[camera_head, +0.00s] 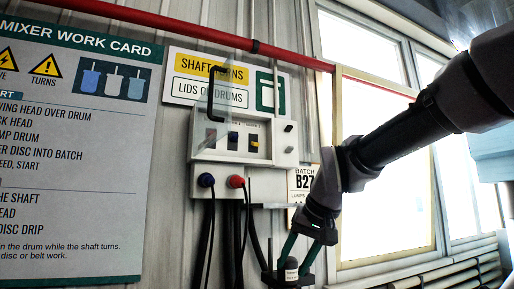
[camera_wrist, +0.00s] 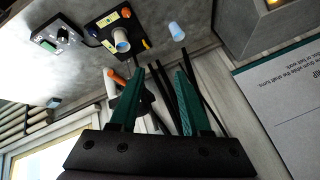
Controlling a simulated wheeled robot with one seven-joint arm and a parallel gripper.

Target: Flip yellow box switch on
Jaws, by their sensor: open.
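A white control box (camera_head: 243,140) hangs on the wall in the head view, with a clear cover and a black handle over its front. Behind the cover are several small switches; a blue one with a yellow patch (camera_head: 232,140) is near the middle. I cannot tell its position or which is the yellow box switch. My gripper (camera_head: 290,262) points down, below and right of the box, apart from it. In the wrist view its green fingers (camera_wrist: 161,78) are spread with nothing clearly held between them. A dark plate with yellow labels (camera_wrist: 121,36) lies beyond the fingertips.
A red pipe (camera_head: 200,22) runs above. A work card (camera_head: 75,150) is at left, a window (camera_head: 385,200) at right. A grey unit with a knob (camera_wrist: 50,40) shows in the wrist view.

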